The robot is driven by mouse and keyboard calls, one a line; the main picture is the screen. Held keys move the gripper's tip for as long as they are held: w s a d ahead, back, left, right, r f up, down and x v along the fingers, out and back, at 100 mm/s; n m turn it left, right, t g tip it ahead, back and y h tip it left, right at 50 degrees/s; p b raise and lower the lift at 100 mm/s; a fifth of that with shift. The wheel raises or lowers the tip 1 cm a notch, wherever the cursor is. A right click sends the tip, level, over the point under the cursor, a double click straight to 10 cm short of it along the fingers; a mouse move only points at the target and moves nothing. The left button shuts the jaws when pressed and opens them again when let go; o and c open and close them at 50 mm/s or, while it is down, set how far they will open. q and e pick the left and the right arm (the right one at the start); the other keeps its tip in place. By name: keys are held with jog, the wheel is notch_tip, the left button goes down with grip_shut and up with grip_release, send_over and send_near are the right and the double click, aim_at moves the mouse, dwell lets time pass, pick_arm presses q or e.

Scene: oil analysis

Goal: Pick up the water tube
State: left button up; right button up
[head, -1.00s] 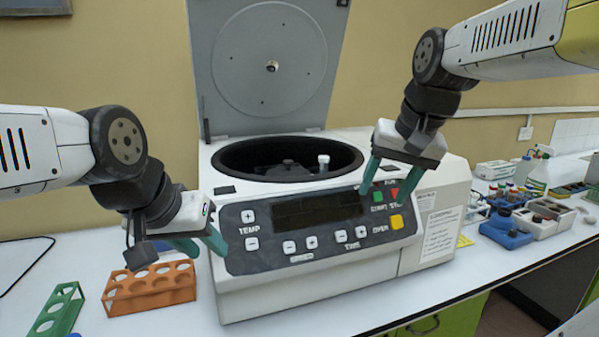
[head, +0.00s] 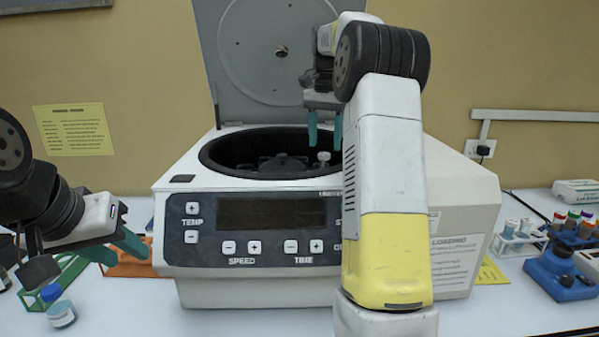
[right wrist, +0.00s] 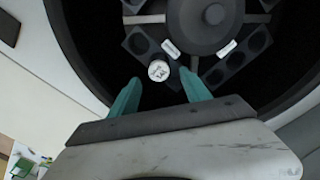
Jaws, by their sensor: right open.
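A white-capped tube (head: 323,157) stands in the round bowl of the open centrifuge (head: 245,285). In the right wrist view the tube's round white top (right wrist: 158,70) shows at a rotor slot, with dark marks on it; its lower part is hidden. My right gripper (head: 325,138) is open above the bowl, close over the tube. In the right wrist view its teal fingers (right wrist: 160,80) point towards the tube, whose top lies between and just beyond the tips. My left gripper (head: 128,258) is open and empty, left of the centrifuge, near an orange rack.
The centrifuge lid (head: 262,50) stands raised at the back. The orange rack (head: 130,268), a green rack (head: 72,268) and a blue-capped jar (head: 60,310) are at left. At right are a tube rack (head: 515,240) and a blue device (head: 560,275). The bowl's rim surrounds the right fingers.

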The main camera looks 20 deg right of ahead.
aim_at(324, 153)
jog(key=f, duration=0.6)
jog(key=shift+s+a+f, duration=0.1)
jog(key=shift+s+f, duration=0.1)
jog(key=shift+f, duration=0.1)
grip_shut()
